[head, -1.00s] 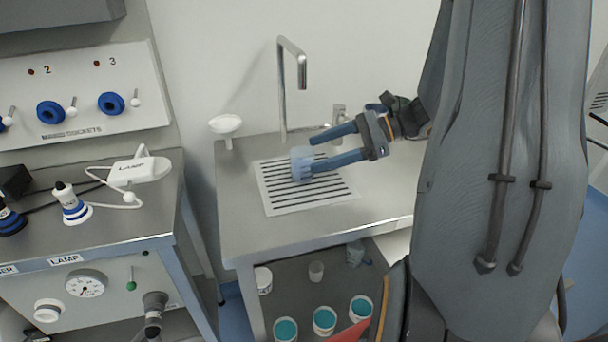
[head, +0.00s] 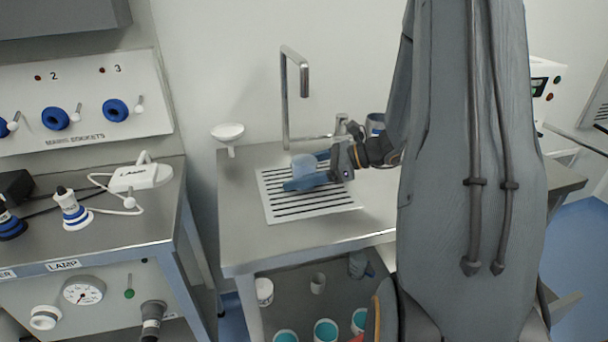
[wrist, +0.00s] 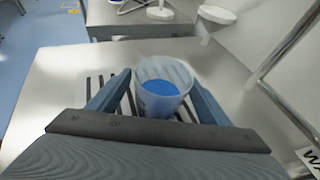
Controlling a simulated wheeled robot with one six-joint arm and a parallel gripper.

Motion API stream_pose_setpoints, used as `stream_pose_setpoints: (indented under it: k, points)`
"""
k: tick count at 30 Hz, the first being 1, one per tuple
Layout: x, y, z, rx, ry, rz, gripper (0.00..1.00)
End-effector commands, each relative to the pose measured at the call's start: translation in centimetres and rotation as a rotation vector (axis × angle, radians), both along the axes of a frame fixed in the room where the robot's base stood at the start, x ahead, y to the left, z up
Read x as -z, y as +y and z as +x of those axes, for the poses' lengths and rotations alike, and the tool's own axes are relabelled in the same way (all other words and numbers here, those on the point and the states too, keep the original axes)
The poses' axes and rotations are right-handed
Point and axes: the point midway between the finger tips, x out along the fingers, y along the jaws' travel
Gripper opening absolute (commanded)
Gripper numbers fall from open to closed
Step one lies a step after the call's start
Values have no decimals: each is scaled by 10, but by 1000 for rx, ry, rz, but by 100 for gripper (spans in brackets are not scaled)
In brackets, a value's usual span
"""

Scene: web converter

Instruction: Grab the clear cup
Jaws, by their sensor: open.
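The clear cup (head: 304,166) stands upright on the slotted drain grate (head: 281,208) of the metal counter, looking pale blue and see-through. In the wrist view the clear cup (wrist: 164,90) has blue showing inside and sits between my two blue fingers. My gripper (head: 297,172) is open, with one finger on each side of the cup.
A bent metal faucet (head: 285,95) rises behind the grate, with a white funnel-like basin (head: 228,132) to its left. White cups with teal contents (head: 326,328) are on the shelf below. The counter's front is clear.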

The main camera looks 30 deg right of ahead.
Motion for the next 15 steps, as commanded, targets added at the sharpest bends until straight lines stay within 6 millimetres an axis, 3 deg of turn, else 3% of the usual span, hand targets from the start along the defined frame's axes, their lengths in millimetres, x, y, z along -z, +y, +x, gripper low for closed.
stream_pose_setpoints:
  k: [6, 13, 15]
  points:
    - [8, 18, 12, -1, 1, -1, 72]
    - [9, 18, 13, 0, 0, -1, 72]
    - [9, 18, 13, 0, 0, -1, 63]
